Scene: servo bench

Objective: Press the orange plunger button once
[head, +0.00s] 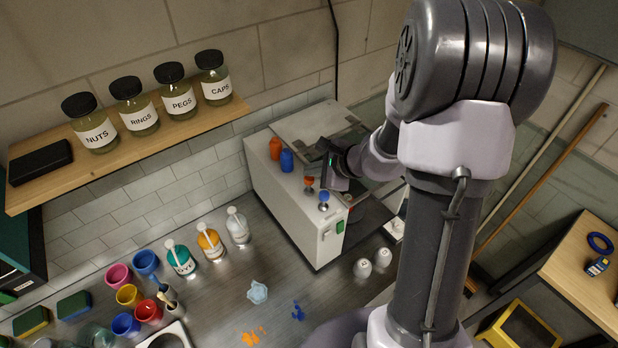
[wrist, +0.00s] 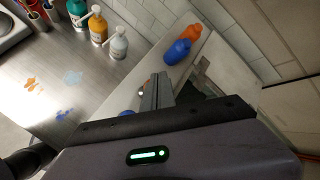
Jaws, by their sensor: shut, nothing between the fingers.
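The orange plunger button (head: 309,181) stands up from the top of the white machine box (head: 290,205). A blue plunger button (head: 323,198) stands just in front of it. My gripper (head: 323,186) is shut and empty, above the box top beside the orange button. I cannot tell whether it touches the button. In the wrist view my shut fingers (wrist: 157,88) hide part of the box top. A small part of the orange button (wrist: 141,91) shows left of them, and the blue button (wrist: 127,113) is partly hidden by my gripper body.
An orange bottle (head: 275,148) and a blue bottle (head: 287,160) stand on the box behind the buttons. A green rocker (head: 340,227) is on its front end. Squeeze bottles (head: 210,243) and coloured cups (head: 147,262) stand on the metal bench at left. A jar shelf (head: 185,135) hangs above.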

